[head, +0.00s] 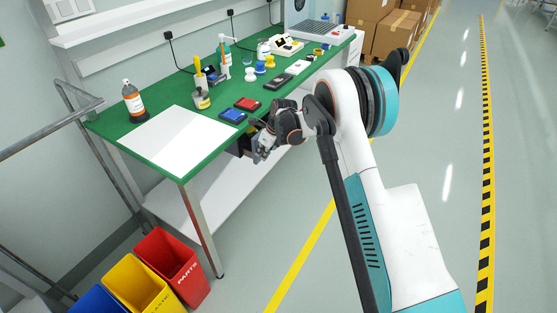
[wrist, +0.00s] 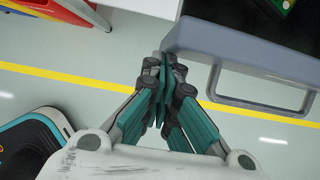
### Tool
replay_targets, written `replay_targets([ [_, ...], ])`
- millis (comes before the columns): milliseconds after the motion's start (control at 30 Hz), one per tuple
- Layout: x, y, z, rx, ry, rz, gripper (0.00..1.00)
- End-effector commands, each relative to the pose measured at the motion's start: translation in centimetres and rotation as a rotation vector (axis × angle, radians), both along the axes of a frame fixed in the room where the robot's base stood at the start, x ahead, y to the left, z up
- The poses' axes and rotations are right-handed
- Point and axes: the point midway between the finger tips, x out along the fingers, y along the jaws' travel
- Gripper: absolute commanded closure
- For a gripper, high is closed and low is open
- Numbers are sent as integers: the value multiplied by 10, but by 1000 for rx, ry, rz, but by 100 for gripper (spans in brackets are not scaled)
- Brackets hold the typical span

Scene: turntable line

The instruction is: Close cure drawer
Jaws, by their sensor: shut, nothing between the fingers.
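The cure drawer shows in the wrist view as a blue-grey front (wrist: 235,48) with a bar handle (wrist: 262,104). It stands open; its dark inside and part of a green item (wrist: 285,5) show beyond the front. In the head view the drawer (head: 245,142) is a dark shape under the bench's front edge, mostly hidden by my gripper. My gripper (wrist: 165,62) is shut and empty, its fingertips close to the left end of the drawer front. I cannot tell if they touch. My gripper also shows in the head view (head: 261,155), below the bench edge.
The green bench (head: 145,142) holds a white sheet, bottles, and red and blue trays (head: 233,115). A lower shelf (head: 230,195) runs beneath. Red (head: 170,265), yellow and blue bins stand at the front left. The floor to the right is clear.

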Motion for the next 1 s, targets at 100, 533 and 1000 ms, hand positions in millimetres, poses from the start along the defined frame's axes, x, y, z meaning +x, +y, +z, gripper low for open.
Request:
replay_targets([
  [100, 15, 21, 0, 1, 0, 2, 100],
  [533, 39, 54, 0, -1, -1, 0, 100],
  [1000, 41, 56, 1, 3, -4, -1, 100],
])
